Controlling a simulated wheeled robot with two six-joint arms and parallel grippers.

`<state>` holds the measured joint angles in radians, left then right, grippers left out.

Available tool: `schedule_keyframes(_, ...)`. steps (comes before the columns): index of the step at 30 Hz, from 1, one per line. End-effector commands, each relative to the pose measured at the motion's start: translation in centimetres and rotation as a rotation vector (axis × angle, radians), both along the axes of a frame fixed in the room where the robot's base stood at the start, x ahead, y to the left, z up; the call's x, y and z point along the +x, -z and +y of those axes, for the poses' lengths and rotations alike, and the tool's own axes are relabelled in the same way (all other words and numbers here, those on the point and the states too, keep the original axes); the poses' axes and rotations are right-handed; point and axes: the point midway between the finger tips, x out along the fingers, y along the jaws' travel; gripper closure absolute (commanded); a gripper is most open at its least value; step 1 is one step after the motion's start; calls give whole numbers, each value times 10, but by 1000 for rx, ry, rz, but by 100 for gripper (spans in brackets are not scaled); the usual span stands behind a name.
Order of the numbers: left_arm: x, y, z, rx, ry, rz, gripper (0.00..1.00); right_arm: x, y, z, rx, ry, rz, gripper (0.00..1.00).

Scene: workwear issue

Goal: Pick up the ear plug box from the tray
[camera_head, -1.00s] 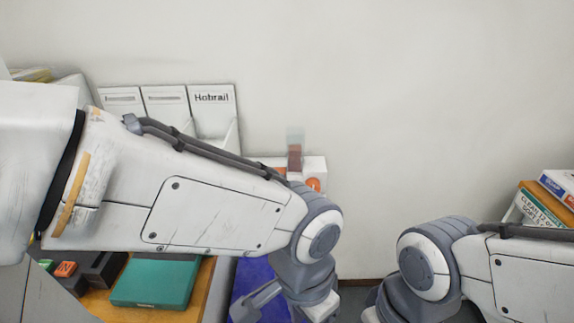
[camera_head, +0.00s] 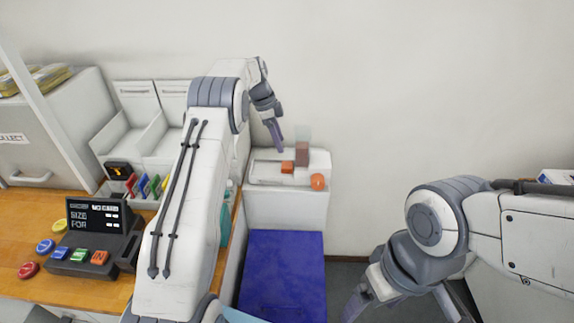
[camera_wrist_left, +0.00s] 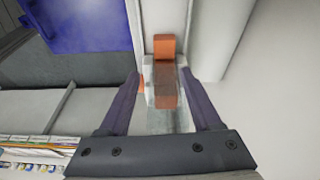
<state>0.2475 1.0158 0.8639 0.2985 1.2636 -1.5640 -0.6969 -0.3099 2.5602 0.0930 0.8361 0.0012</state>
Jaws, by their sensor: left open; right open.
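I cannot tell for certain which is the ear plug box. My right gripper (camera_head: 403,312) is open and empty at the lower right.
A blue surface (camera_head: 282,270) lies below the tray's stand. A wooden counter (camera_head: 20,240) at left carries a button console (camera_head: 90,260), coloured discs and white bins (camera_head: 120,130). My left arm covers part of the counter. The wall at right centre is bare.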

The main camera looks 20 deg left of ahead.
Motion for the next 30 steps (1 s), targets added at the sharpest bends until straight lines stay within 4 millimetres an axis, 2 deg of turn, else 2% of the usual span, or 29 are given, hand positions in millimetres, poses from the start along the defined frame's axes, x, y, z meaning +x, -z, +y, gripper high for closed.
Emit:
schedule_keyframes(5,6,10,6,-12,63,-17,35,0,-5,0,0,0,0,13)
schedule_keyframes(12,9,44,-4,-12,66,-18,35,0,-17,0,0,1,0,13)
schedule_keyframes(17,10,55,-7,-11,64,-20,35,0,-20,0,0,1,0,13)
schedule_keyframes(24,12,84,-12,-11,63,-16,35,0,-47,0,1,2,-1,13)
schedule_keyframes(30,14,103,-18,-10,64,-19,35,0,-51,0,0,0,0,13)
